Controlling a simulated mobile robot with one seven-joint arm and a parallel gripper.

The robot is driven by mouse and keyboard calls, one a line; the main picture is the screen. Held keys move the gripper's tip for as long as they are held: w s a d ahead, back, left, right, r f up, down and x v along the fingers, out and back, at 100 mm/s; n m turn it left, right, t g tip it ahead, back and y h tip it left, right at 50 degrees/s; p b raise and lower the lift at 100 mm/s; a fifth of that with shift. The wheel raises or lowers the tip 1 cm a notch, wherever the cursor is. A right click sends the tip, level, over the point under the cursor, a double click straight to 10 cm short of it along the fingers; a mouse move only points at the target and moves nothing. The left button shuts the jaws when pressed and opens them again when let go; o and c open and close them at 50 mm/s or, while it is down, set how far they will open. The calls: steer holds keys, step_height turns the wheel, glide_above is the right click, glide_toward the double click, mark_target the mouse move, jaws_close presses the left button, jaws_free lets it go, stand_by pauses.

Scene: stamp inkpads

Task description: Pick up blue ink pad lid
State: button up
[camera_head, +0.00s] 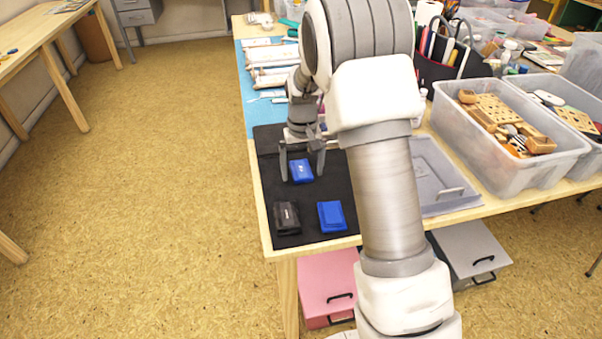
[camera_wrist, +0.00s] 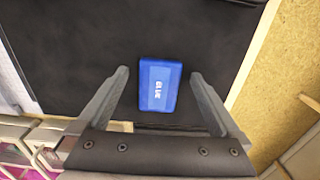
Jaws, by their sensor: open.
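A blue lid (camera_head: 301,170) with pale lettering lies flat on a black mat (camera_head: 269,140) on the table. It also shows in the wrist view, with the word BLUE on it (camera_wrist: 159,86). My gripper (camera_head: 302,174) is open and points down over it. In the wrist view my gripper's two fingers (camera_wrist: 160,80) stand to either side of the lid, with gaps between. A second blue piece (camera_head: 331,216), likely the pad base, lies nearer the table's front edge. I cannot tell from the head view whether the fingertips reach the mat.
A black ink pad piece (camera_head: 286,217) lies on the mat, left of the second blue piece. A grey lid-like tray (camera_head: 440,180) and a clear bin of wooden things (camera_head: 510,160) stand to the right. Packets (camera_head: 271,62) lie behind on a blue sheet.

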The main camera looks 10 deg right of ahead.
mark_target(305, 174)
steer(key=c, duration=1.4)
steer(key=shift+r, duration=0.55)
steer(key=r, duration=0.1)
steer(key=r+p, duration=0.2)
steer(key=shift+d+r, duration=0.35)
steer(key=shift+r, duration=0.05)
steer(key=s+d+r+p, duration=0.2)
steer(key=s+d+r, duration=0.35)
steer(key=d, duration=0.45)
steer(key=shift+m, duration=0.6)
steer(key=s+a+p, duration=0.1)
steer(key=s+a, duration=0.1)
steer(key=s, duration=0.1)
steer(key=s+a+f+p, duration=0.1)
steer(key=s+a+p, duration=0.1)
steer(key=s+a, duration=0.1)
steer(key=s+a+f+p, duration=0.1)
steer(key=s+a+p, duration=0.1)
steer(key=s, duration=0.2)
steer(key=shift+s+a+f, duration=0.1)
steer(key=shift+s+a, duration=0.05)
steer(key=shift+s, duration=0.05)
